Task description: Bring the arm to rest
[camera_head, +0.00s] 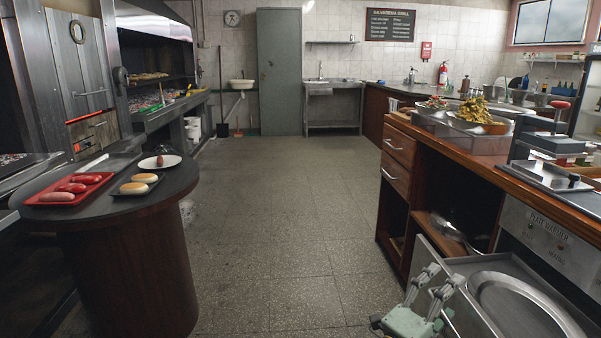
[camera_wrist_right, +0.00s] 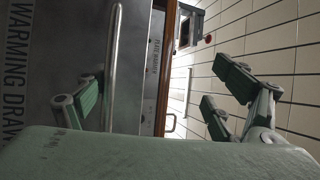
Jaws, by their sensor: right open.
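My right gripper (camera_head: 436,284) is at the lower right in the head view, just left of the pulled-out warming drawer (camera_head: 490,265). Its fingers are spread wide and hold nothing. My left gripper is not in view.
A wooden counter (camera_head: 480,150) with food trays and a press (camera_head: 555,145) runs along the right. A round table (camera_head: 125,240) at left bears a red tray of sausages (camera_head: 70,197), buns (camera_head: 138,184) and a white plate (camera_head: 160,167). The tiled floor (camera_head: 285,220) between is clear.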

